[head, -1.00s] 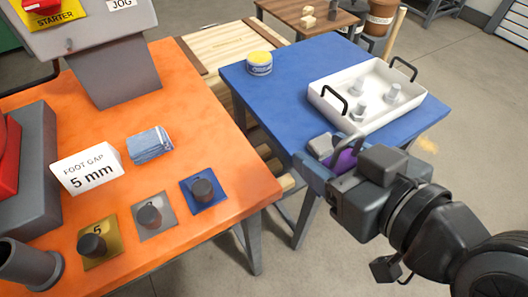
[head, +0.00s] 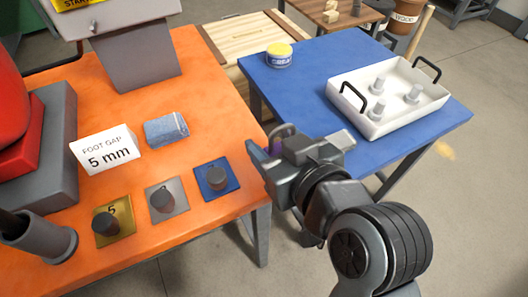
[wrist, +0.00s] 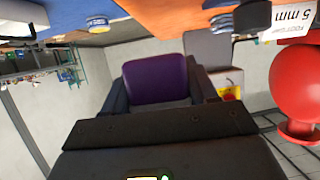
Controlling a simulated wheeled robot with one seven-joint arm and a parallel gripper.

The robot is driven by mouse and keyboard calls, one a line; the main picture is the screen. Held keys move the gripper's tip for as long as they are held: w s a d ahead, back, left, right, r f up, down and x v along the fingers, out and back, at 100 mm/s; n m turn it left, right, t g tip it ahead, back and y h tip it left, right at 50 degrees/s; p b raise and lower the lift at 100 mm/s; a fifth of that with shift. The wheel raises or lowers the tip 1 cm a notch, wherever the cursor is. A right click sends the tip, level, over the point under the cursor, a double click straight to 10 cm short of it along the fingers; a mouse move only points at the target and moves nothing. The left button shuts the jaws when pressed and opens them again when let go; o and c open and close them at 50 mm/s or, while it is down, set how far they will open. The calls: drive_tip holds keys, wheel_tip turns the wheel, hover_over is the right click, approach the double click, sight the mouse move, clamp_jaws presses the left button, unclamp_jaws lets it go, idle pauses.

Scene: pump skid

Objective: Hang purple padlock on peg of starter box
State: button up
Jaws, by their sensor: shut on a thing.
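The purple padlock (wrist: 158,80) is held between the fingers of my gripper (wrist: 160,92) in the wrist view. In the head view my gripper (head: 270,165) is in the air by the gap between the orange and blue tables. The starter box (head: 128,14) is a grey housing at the top left, cut off by the frame, with part of a yellow label.
The orange table (head: 205,130) holds a foot-gap card (head: 106,150), a blue-grey folded cloth (head: 166,130) and several knobbed plates. The blue table (head: 310,90) holds a yellow-lidded tin (head: 279,56) and a white tray (head: 400,122) with pegs.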

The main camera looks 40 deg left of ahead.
drive_tip(key=shift+s+a+f, duration=0.1)
drive_tip(key=shift+a+f, duration=0.25)
drive_tip(key=shift+a, duration=0.2)
drive_tip(key=shift+a+f, duration=0.35)
drive_tip(key=shift+a, duration=0.2)
drive_tip(key=shift+f, duration=1.7)
drive_tip(key=shift+f, duration=0.2)
drive_tip(key=o, duration=1.1)
drive_tip(key=shift+o, duration=0.2)
drive_tip(key=shift+f, duration=0.1)
drive_tip(key=v, duration=0.8)
drive_tip(key=shift+b, duration=0.3)
